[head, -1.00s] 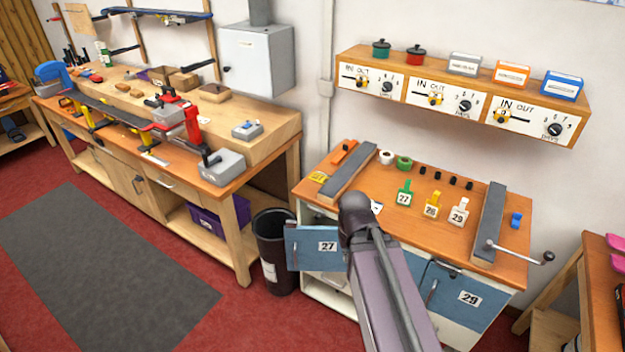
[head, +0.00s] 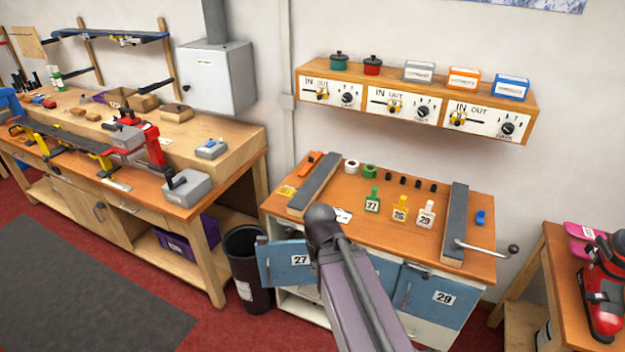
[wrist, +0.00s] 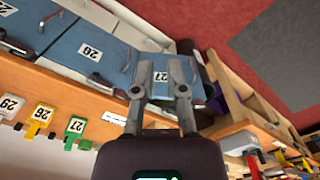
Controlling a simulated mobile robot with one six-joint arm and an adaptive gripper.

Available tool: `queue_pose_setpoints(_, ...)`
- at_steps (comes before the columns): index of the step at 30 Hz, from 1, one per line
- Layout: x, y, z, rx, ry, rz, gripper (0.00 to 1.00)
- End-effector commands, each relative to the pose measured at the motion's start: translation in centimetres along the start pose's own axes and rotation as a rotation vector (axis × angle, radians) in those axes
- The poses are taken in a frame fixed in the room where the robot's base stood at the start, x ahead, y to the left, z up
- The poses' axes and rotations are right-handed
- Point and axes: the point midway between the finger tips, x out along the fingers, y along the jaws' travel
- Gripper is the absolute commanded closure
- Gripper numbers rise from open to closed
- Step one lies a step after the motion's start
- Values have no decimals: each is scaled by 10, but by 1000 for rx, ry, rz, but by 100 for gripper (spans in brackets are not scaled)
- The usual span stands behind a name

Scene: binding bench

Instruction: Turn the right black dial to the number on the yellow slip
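The right black dial (head: 508,128) is on the rightmost white panel of the wall shelf, in the head view. Its pointer and small numbers are too small to read. A yellow slip (head: 285,191) lies at the left end of the bench top, beside a grey rail. I cannot read its number. My gripper is hidden behind my arm in the head view. In the wrist view my gripper (wrist: 160,64) has its two fingers apart with nothing between them. It is in front of the bench cupboards, far from the dial.
Two more panels with black dials (head: 347,99) (head: 422,112) are to the left on the shelf (head: 318,75). The cupboard door 27 (head: 287,263) stands open at the bench front. A crank handle (head: 513,249) sticks out right. A bin (head: 243,262) and side table (head: 560,262) flank the bench.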

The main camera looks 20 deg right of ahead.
Motion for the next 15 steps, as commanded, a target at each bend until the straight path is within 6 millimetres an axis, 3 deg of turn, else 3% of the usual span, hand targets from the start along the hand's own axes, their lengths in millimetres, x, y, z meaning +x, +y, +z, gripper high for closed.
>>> queue_pose_setpoints(1, 0, 0, 0, 0, 0, 0, 55)
queue_pose_setpoints(5, 0, 0, 0, 0, 0, 0, 20)
queue_pose_setpoints(11, -1, 10, -7, -7, 23, 21, 20)
queue_pose_setpoints(15, -4, 38, -25, -29, 81, 81, 20)
